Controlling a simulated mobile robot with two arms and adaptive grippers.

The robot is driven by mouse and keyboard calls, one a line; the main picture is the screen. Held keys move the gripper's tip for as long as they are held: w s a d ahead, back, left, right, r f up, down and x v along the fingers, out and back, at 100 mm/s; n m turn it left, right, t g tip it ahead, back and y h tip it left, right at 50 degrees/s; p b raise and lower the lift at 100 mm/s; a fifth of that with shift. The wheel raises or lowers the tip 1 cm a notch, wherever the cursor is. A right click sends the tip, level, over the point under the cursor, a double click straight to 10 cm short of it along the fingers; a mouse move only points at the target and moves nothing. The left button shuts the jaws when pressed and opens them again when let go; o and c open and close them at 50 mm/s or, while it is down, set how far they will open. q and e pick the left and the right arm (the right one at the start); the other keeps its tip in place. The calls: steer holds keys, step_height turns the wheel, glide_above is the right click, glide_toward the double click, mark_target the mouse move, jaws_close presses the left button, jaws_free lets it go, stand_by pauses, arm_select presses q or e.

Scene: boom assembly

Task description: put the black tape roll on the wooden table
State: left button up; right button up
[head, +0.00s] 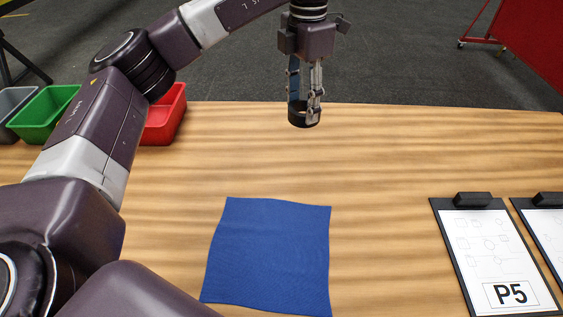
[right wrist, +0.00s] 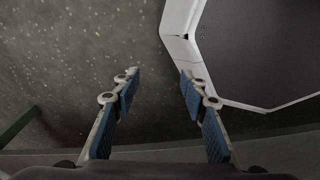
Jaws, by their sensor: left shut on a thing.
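The black tape roll (head: 303,121) is held by my left gripper (head: 305,99), near the far edge of the wooden table (head: 390,170). The fingers point down and are shut on the roll, one finger reaching into its ring. I cannot tell whether the roll touches the table top or hangs just above it. My right gripper (right wrist: 160,82) shows only in the right wrist view. Its two fingers are well apart with nothing between them, over a dark speckled floor.
A blue cloth (head: 268,255) lies at the front middle of the table. Clipboards with paper, one marked P5 (head: 495,250), lie at the right. Red (head: 165,115), green (head: 42,115) and grey bins stand at the far left behind my left arm. The table between cloth and far edge is bare.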

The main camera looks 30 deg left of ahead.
arm_select(q)
steer(key=f+p, duration=0.1)
steer(key=f, duration=0.3)
steer(key=f+p, duration=0.1)
steer(key=f, duration=0.4)
steer(key=f+p, duration=0.1)
steer(key=f, duration=0.4)
steer(key=shift+s+d, duration=0.25)
steer(key=shift+s, duration=0.15)
steer(key=shift+f, duration=0.65)
step_height(320, 180, down, 4)
steer(key=shift+r+p, duration=0.25)
steer(key=shift+p, duration=0.45)
steer(key=shift+f, duration=0.15)
steer(key=o, duration=0.7)
steer(key=shift+f, duration=0.15)
steer(key=o, duration=0.5)
arm_select(e)
steer(key=shift+s+d+r, duration=0.2)
steer(key=shift+s+r, duration=0.5)
steer(key=shift+r, duration=0.3)
steer(key=shift+s+d+r, duration=0.15)
steer(key=shift+s+r, duration=0.55)
steer(key=shift+r, duration=0.3)
